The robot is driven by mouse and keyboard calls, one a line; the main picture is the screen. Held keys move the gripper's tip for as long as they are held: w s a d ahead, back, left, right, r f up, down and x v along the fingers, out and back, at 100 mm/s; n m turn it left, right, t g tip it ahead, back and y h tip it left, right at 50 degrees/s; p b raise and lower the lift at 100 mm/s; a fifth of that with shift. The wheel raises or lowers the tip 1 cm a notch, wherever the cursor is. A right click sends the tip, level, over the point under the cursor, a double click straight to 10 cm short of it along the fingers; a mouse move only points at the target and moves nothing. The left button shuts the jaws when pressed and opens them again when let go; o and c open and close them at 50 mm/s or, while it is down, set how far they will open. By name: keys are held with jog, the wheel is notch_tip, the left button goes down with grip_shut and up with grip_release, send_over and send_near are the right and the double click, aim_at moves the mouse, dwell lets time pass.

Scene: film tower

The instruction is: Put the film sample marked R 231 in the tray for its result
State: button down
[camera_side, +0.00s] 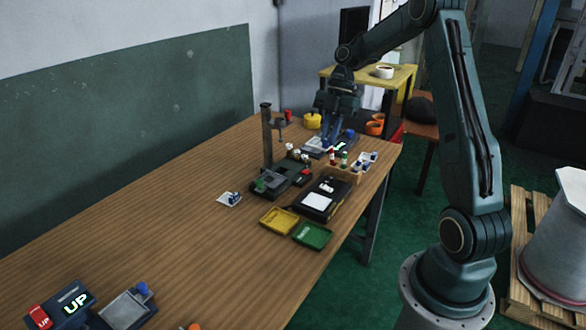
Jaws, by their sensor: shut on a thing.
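My gripper (329,142) points down at the far end of the wooden table, over a flat device with a pale plate (315,151) and a small lit display. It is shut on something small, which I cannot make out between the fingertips. A yellow tray (279,220) and a green tray (312,235) lie side by side near the table's front edge; both look empty. A white card with a blue-and-white piece (229,199) lies left of them. Another pale card with blue pieces (366,161) lies at the right edge. The mark R 231 cannot be read anywhere.
A dark stand with a tall post (267,135) rises left of my gripper. A wooden rack with small bottles (342,173) and a black case with a white sheet (318,201) stand in front. A device reading UP (75,302) is at near left. The table's middle-left is clear.

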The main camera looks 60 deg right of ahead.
jog(key=shift+f, duration=0.1)
dwell(0.3)
jog(key=w+a+f, duration=0.3)
jog(key=a+f, duration=0.2)
jog(key=f, duration=0.3)
jog(key=w+a+f, duration=0.3)
jog(key=a+f, duration=0.3)
jog(key=f, duration=0.2)
jog(key=shift+w+a, duration=0.15)
jog(key=shift+a, duration=0.05)
jog(key=shift+f, duration=0.15)
jog(key=shift+f, duration=2.6)
jog(key=shift+f, duration=0.2)
